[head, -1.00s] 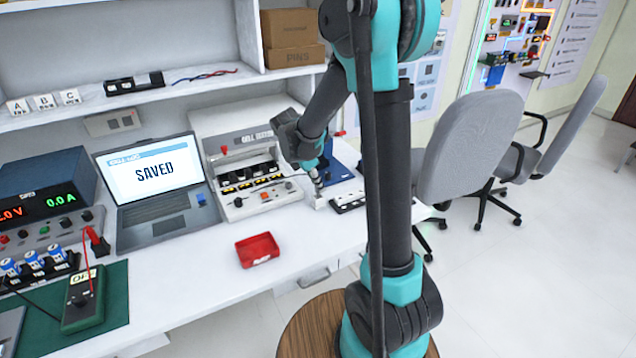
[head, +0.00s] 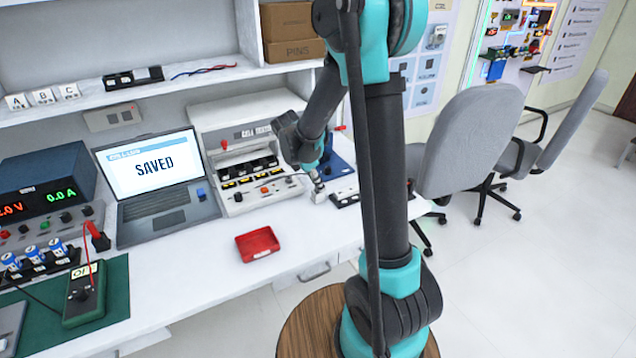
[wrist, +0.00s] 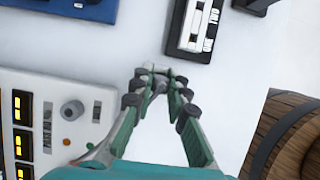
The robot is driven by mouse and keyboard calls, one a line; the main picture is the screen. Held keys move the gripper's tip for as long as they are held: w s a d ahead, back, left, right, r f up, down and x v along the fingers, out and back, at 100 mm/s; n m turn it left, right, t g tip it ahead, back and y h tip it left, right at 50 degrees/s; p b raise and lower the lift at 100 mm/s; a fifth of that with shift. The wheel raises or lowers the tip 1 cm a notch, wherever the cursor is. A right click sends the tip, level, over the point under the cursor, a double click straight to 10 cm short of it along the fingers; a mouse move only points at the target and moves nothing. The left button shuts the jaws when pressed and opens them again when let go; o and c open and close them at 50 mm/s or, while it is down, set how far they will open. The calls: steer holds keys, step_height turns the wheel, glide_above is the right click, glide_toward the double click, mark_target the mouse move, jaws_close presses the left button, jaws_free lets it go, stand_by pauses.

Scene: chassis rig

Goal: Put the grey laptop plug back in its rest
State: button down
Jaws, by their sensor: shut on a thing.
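My gripper (head: 318,188) is low over the bench, right of the cell tester and in front of the blue item. In the wrist view my gripper (wrist: 159,80) has its fingertips closed together on a small grey piece, the grey laptop plug (wrist: 158,86), mostly hidden by the fingers. A thin dark cable runs toward the gripper in the head view. The laptop (head: 160,185) stands open at the left, its screen reading SAVED. I cannot clearly make out the plug's rest; whether the plug touches anything below is unclear.
The cell tester (head: 222,128) stands close left of the gripper. A black holder with a white insert (wrist: 195,30) lies just ahead and right. A blue item (head: 340,160) is behind. A red tray (head: 258,246) sits near the front edge.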

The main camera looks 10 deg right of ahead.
steer(key=c, duration=1.4)
jaws_free()
steer(key=v, duration=1.2)
steer(key=s+d+f+m+t+y, duration=0.1)
steer(key=s+d+f+m, duration=0.1)
steer(key=s+m, duration=0.5)
steer(key=s+d+f+m+t+y, duration=0.1)
steer(key=s+d+f+m, duration=0.2)
steer(key=s+f+m, duration=0.2)
steer(key=s+d+f+m+y, duration=0.2)
steer(key=s+d+f+m, duration=0.1)
steer(key=s+m, duration=0.5)
steer(key=shift+s+d+f+m+t, duration=0.2)
steer(key=shift+s+m+t, duration=0.15)
steer(key=shift+m, duration=0.45)
